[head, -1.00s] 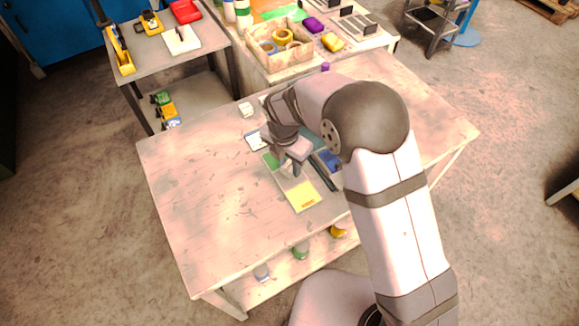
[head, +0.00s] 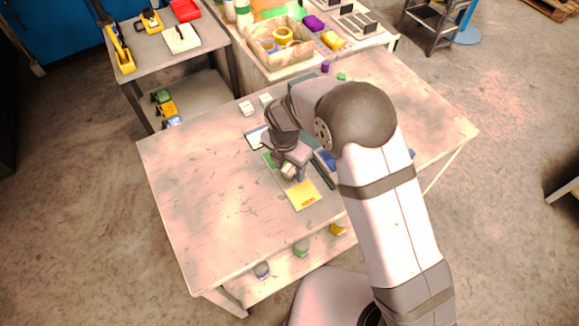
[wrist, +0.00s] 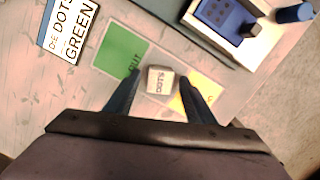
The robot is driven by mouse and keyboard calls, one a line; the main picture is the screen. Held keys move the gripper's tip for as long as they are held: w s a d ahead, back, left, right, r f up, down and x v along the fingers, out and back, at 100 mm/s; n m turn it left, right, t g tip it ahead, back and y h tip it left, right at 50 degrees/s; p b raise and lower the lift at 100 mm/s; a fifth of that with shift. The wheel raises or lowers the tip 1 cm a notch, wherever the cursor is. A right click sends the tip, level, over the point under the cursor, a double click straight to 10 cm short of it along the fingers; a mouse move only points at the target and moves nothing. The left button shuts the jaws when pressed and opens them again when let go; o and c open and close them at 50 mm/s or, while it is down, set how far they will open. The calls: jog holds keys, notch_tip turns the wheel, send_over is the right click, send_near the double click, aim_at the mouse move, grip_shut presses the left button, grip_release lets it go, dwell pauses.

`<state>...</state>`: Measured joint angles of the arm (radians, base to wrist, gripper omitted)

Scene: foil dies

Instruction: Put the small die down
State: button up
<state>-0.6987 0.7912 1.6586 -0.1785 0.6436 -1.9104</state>
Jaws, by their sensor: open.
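A small whitish die (wrist: 160,80) with dark lettering on its face lies between my two fingertips in the wrist view. In the head view the die (head: 288,170) shows at the fingertips, over the mat's middle. My gripper (wrist: 161,82) is open, with a finger on each side of the die. The mat has a green field (wrist: 122,54) on one side and a yellow field (wrist: 196,98) on the other. The die appears over the pale part between them. Whether it rests on the mat is unclear. A sign (wrist: 68,30) reads "DIE DOTS = GREEN".
A blue device (wrist: 225,14) sits on a pale tray near a blue cylinder (wrist: 295,12). Two small white blocks (head: 247,108) (head: 265,99) stand near the table's back edge, with purple (head: 325,66) and green (head: 341,76) pieces. The table's left part is clear.

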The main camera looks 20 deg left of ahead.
aim_at(287, 173)
jog(key=shift+r, duration=0.1)
notch_tip(287, 173, up, 12)
jog(key=s+b, duration=0.1)
jog(key=b, duration=0.1)
jog(key=shift+s+a, duration=0.15)
jog(key=shift+a, duration=0.15)
jog(key=d+m, duration=0.9)
jog(key=d, duration=0.1)
jog(key=s+d+f+m, duration=0.1)
jog(key=s+d+m, duration=0.6)
jog(key=d+m, duration=0.2)
jog(key=s+d+f+m+g, duration=0.1)
jog(key=s+d+m, duration=0.6)
jog(key=d+m, duration=0.3)
jog(key=m, duration=0.3)
jog(key=shift+s+f+m+y, duration=0.2)
jog(key=shift+f+m+y, duration=0.1)
jog(key=shift+f, duration=0.1)
